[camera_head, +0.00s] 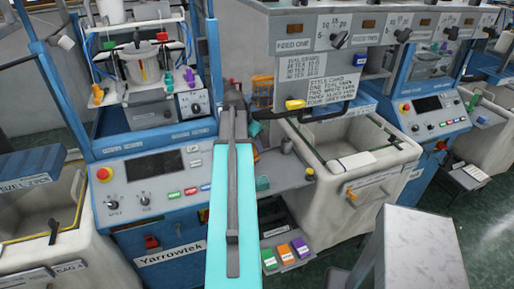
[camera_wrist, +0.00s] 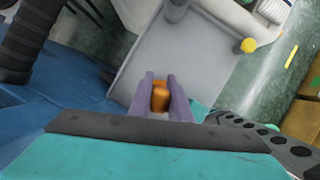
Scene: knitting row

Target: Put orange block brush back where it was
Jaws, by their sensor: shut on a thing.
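In the wrist view my gripper (camera_wrist: 160,80) is shut on an orange block (camera_wrist: 160,97), which sits between its two purple-grey fingers. The block looks like the orange block brush, but its bristles cannot be made out. A grey shelf (camera_wrist: 195,55) lies beyond the fingertips; whether the block touches it cannot be told. In the head view my teal arm reaches forward over the middle of the machine row, and the gripper and held block cannot be made out there.
The grey shelf (camera_head: 283,180) has a yellow knob (camera_head: 310,172) at its right end. Below it lie green, orange and purple labelled blocks (camera_head: 285,253).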

